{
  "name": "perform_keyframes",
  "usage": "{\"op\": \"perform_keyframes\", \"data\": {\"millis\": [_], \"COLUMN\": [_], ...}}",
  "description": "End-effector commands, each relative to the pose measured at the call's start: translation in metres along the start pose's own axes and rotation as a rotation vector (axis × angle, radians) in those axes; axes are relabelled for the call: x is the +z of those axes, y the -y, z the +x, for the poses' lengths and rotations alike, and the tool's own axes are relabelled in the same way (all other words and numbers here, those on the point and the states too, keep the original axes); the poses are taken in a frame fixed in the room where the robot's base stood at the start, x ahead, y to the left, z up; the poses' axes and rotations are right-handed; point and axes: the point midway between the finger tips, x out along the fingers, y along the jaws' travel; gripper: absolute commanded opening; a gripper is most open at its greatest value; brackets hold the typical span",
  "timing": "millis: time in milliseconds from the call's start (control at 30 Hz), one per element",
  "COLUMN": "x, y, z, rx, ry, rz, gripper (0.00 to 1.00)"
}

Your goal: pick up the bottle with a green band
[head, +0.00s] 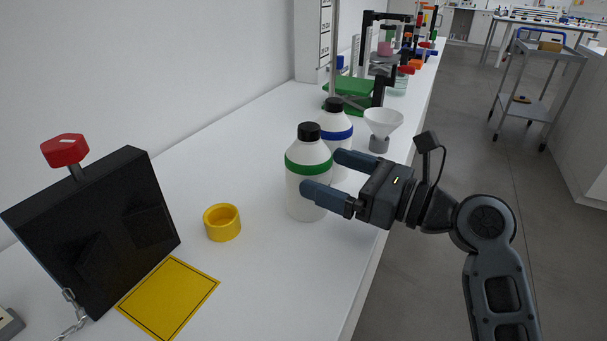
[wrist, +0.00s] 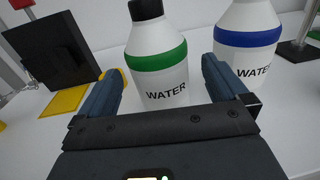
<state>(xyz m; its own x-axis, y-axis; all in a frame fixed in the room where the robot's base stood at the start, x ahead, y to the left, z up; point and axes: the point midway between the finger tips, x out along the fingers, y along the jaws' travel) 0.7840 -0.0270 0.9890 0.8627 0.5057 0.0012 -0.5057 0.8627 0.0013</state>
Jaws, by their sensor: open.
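The bottle with a green band (head: 308,183) is white with a black cap and stands upright on the white bench. In the wrist view the green-banded bottle (wrist: 159,72) reads WATER. My gripper (head: 327,172) is open, with its fingers reaching toward this bottle from the right. In the wrist view my gripper (wrist: 160,82) has one finger on each side of the bottle's lower body. I cannot tell whether either finger touches it. A similar bottle with a blue band (head: 336,127) stands just behind it, and it shows at the right in the wrist view (wrist: 248,50).
A white funnel (head: 382,124) stands behind my gripper near the bench edge. A yellow cup (head: 222,222), a yellow square (head: 169,298) and a black panel (head: 100,232) are to the left. Green blocks and stands are farther back. The bench front (head: 310,275) is clear.

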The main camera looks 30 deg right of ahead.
Motion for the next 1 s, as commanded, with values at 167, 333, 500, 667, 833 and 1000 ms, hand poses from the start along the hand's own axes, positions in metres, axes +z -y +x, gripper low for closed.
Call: {"op": "perform_keyframes", "data": {"millis": [167,333,500,667,833,1000], "x": [-0.001,0.000,-0.001,-0.001,-0.001,-0.001], "y": [-0.002,-0.003,-0.003,-0.003,-0.003,-0.003], "z": [0.014,0.039,0.054,0.054,0.054,0.054], "rx": [0.002,0.002,0.001,-0.001,-0.001,-0.001], "ry": [-0.001,0.000,-0.001,-0.001,-0.001,-0.001], "rz": [-0.001,-0.001,-0.001,-0.001,-0.001,-0.001], "gripper": [1.00,1.00,1.00,1.00,0.87,0.70]}}
